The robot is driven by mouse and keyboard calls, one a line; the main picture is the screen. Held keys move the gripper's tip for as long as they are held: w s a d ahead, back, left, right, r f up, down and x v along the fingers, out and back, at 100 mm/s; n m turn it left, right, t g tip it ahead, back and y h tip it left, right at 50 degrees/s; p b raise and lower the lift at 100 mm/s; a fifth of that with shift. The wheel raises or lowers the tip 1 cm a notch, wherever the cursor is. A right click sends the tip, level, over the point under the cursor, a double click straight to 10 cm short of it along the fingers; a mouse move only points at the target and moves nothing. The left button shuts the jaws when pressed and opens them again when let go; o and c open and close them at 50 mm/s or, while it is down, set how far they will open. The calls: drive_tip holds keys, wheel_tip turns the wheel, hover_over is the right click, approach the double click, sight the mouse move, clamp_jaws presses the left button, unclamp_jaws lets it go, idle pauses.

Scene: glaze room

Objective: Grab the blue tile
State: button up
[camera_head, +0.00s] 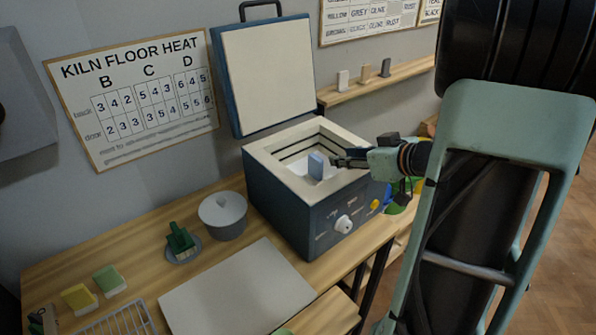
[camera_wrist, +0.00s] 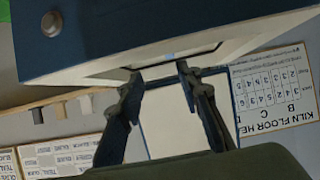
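The blue tile (camera_head: 316,166) stands upright inside the open kiln (camera_head: 291,203), near the middle of its chamber. A small light-blue patch, which may be the tile (camera_wrist: 168,56), shows between the fingertips in the wrist view. My gripper (camera_head: 338,159) reaches in over the kiln's right side, with its fingertips just right of the tile. In the wrist view, the fingers of my gripper (camera_wrist: 159,70) are spread apart with a clear gap. Whether a finger touches the tile, I cannot tell. The tile's lower part is partly hidden by the kiln rim.
The kiln lid (camera_head: 267,75) stands raised behind. A grey lidded pot (camera_head: 223,216), a green object on a dish (camera_head: 181,244), a pale board (camera_head: 237,296) and yellow and green tiles (camera_head: 109,280) sit on the table. A wall shelf (camera_head: 385,82) holds three small blocks.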

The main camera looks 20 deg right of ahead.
sight(317, 158)
drive_tip(key=w+a+f, duration=0.2)
drive_tip(key=w, duration=0.1)
drive_tip(key=shift+a+f, duration=0.25)
drive_tip(key=shift+f, duration=0.1)
drive_tip(key=shift+r+b+x, duration=0.2)
drive_tip(key=shift+b+x, duration=0.1)
drive_tip(key=shift+x, duration=2.8)
drive_tip(key=shift+a, duration=0.2)
drive_tip(key=shift+c, duration=0.3)
clamp_jaws()
